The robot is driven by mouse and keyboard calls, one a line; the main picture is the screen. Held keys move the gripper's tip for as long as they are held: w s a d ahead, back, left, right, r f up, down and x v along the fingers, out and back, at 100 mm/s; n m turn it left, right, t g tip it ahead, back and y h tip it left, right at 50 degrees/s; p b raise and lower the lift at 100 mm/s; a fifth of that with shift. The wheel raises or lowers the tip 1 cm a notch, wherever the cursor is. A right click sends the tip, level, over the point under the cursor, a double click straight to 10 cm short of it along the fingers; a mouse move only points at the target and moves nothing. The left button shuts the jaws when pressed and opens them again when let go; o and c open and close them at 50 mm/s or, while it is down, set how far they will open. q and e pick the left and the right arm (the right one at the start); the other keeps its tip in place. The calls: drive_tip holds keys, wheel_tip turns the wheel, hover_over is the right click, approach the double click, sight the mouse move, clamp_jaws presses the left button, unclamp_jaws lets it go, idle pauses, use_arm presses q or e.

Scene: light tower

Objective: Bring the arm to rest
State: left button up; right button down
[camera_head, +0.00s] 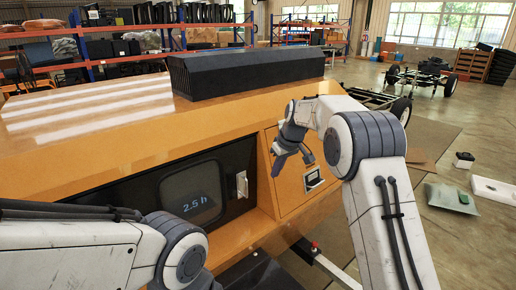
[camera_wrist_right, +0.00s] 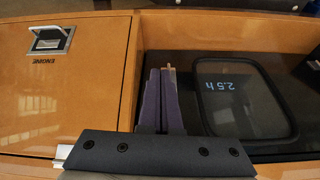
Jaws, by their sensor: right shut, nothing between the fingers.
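My right arm (camera_head: 378,200) reaches up from the lower right in the head view. Its gripper (camera_head: 277,170) hangs in front of the orange machine's front, between the dark display panel and the engine hatch. In the right wrist view the two purple-grey fingers (camera_wrist_right: 163,98) lie side by side, shut and empty. They show in front of the dark panel edge; I cannot tell the exact gap to it. My left arm (camera_head: 100,250) lies across the lower left of the head view; its gripper is outside the picture.
The orange machine (camera_head: 90,130) carries a black ribbed box (camera_head: 245,72) on top. Its display (camera_head: 192,192) reads "2.5 h" in the head view. The engine hatch (camera_head: 290,185) has a recessed latch (camera_head: 314,178). A wheeled chassis (camera_head: 425,78) stands on the floor behind, at right.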

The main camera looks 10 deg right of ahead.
drive_tip(key=s+a+r+g, duration=0.1)
drive_tip(key=s+a+r, duration=0.1)
drive_tip(key=s+a, duration=0.65)
drive_tip(key=s+a+r+g, duration=0.1)
drive_tip(key=s+a, duration=0.2)
drive_tip(key=s, duration=1)
drive_tip(key=s+d+f, duration=0.1)
drive_tip(key=s+f, duration=0.1)
drive_tip(key=s, duration=1)
drive_tip(key=s+d+f+n+g+h, duration=0.1)
drive_tip(key=s+d+f, duration=0.1)
drive_tip(key=s, duration=1)
drive_tip(key=shift+d+f+g, duration=0.2)
drive_tip(key=shift+f+g, duration=0.05)
drive_tip(key=shift+g, duration=0.05)
drive_tip(key=shift+a+n, duration=0.1)
drive_tip(key=shift+n, duration=0.2)
